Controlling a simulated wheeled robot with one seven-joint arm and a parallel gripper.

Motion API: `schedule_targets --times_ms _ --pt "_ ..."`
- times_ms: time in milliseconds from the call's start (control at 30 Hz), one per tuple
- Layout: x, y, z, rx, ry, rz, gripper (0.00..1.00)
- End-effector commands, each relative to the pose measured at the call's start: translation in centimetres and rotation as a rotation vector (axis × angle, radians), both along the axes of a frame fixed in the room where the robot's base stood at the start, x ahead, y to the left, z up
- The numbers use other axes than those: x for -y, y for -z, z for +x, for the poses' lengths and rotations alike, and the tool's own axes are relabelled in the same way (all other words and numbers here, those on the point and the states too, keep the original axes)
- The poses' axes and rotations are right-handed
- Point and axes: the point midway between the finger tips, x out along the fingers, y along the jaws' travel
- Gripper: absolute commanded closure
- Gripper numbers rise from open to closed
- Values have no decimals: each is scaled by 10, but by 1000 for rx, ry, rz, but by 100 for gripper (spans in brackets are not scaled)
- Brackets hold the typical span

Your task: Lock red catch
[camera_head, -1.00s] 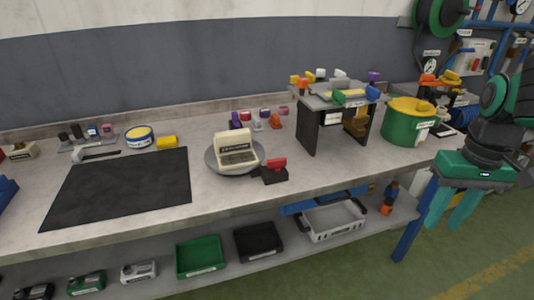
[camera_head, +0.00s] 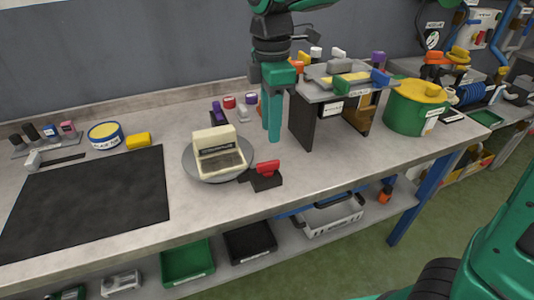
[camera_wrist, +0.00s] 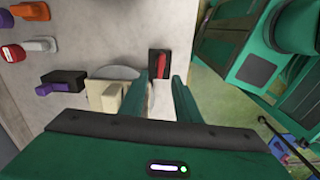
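The red catch (camera_head: 267,167) is a red handle on a black base (camera_head: 267,183) at the right edge of the round grey turntable (camera_head: 202,177). A cream block (camera_head: 211,137) with a dark label stands on the turntable. My gripper (camera_head: 271,138) points down above the bench, behind the catch in the head view and apart from it. In the wrist view, the red catch (camera_wrist: 160,62) shows just beyond the fingertips (camera_wrist: 167,80). The fingers stand apart with nothing held between them. The turntable (camera_wrist: 118,73) is partly hidden there by the cream block (camera_wrist: 103,95) and a finger.
A black-legged stand (camera_head: 301,122) with coloured parts on top is close to the right of my gripper. Purple, red and grey small pieces (camera_head: 229,102) lie behind the turntable. A green pot (camera_head: 403,117) is farther right. The bench front right of the catch is clear.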

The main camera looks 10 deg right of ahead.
Motion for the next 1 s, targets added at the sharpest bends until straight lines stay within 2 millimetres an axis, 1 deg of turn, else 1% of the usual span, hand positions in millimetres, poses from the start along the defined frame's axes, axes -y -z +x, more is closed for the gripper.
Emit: schedule_targets --times_ms 133,400,533,700,1000 --pt "-6 22 -3 -3 -10 -2 70" --pt "-9 70 -4 -4 -14 -3 70" --pt "-10 86 -4 -2 -13 -1 70" --pt "-9 98 -3 -1 -12 -1 70" --pt "-9 101 -3 0 -11 0 70"
